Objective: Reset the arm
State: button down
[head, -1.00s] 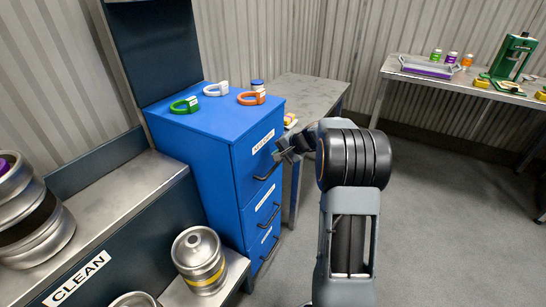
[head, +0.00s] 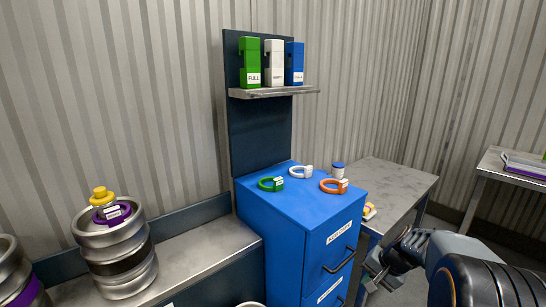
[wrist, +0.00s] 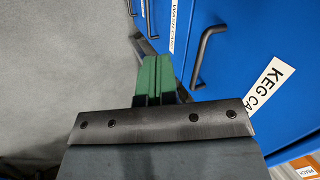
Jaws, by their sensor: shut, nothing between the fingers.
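My gripper (head: 376,277) shows at the lower right of the head view, in front of the right side of the blue drawer cabinet (head: 300,212). In the wrist view its green finger pads (wrist: 153,78) are pressed together with nothing between them. A dark drawer handle (wrist: 207,52) shows on the blue cabinet face to the right of the fingers, apart from them in the picture. My arm fills the lower right corner of the head view.
On the cabinet lie green (head: 271,184), white (head: 300,171) and orange (head: 334,186) ring collars and a small jar (head: 338,170). A shelf (head: 275,92) above holds three coloured holders. Kegs (head: 118,265) stand at left. A grey table (head: 390,182) stands behind; grey floor is open.

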jog(key=s+a+r+n+h+p, duration=0.2)
jog(key=s+a+r+n+p, duration=0.2)
jog(key=s+r+p, duration=0.3)
jog(key=s+a+r+n+h+p, duration=0.1)
jog(key=s+a+r+n+p, duration=0.2)
jog(key=r, duration=1.2)
jog(key=s+a+p, duration=0.3)
jog(key=s+p, duration=0.2)
jog(key=shift+s+a+r+n+t+h, duration=0.3)
jog(key=shift+n+t+h, duration=0.1)
